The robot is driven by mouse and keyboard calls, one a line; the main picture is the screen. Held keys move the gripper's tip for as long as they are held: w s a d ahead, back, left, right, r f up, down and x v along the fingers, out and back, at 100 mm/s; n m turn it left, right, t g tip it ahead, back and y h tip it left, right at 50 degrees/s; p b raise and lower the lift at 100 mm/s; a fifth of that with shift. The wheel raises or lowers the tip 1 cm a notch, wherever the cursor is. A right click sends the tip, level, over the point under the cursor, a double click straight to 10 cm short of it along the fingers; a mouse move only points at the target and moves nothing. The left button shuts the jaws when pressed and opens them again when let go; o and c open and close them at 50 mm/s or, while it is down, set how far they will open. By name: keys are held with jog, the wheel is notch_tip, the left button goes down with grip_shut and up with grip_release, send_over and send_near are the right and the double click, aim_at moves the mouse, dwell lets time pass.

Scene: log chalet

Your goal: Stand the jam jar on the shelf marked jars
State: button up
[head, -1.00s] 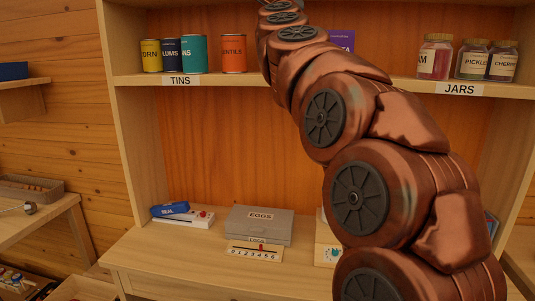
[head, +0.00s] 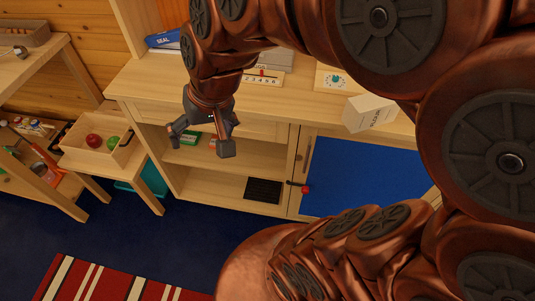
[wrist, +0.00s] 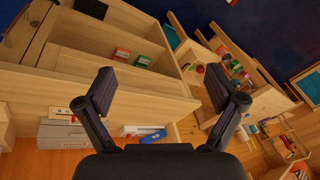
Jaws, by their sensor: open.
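My gripper (head: 203,142) hangs fingers down in front of the cabinet's open lower shelves in the head view. Its two fingers are spread and nothing is between them; the wrist view also shows the gripper (wrist: 163,88) open and empty. Neither the jam jar nor the shelf marked jars is in view now. One second ago the head view showed a red jar with a label ending in "AM" standing upright on the shelf above the JARS label, left of the pickle and cherry jars.
The cabinet worktop (head: 135,80) holds a white box (head: 369,113) near its front edge. A blue panel (head: 360,175) is right of the open shelves. A low crate (head: 82,150) with red and green round items stands left. Blue floor (head: 150,235) is clear before the cabinet.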

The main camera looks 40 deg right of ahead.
jog(key=s+d+f+n+g+h, duration=0.1)
jog(key=s+d+f+g, duration=0.1)
jog(key=s, duration=0.5)
jog(key=s+d+f+n+g+h, duration=0.1)
jog(key=s+d+f+g, duration=0.1)
jog(key=s, duration=0.6)
notch_tip(320, 180, down, 2)
jog(key=shift+d+f+g, duration=0.1)
jog(key=shift+d+g, duration=0.15)
jog(key=shift+g, duration=0.25)
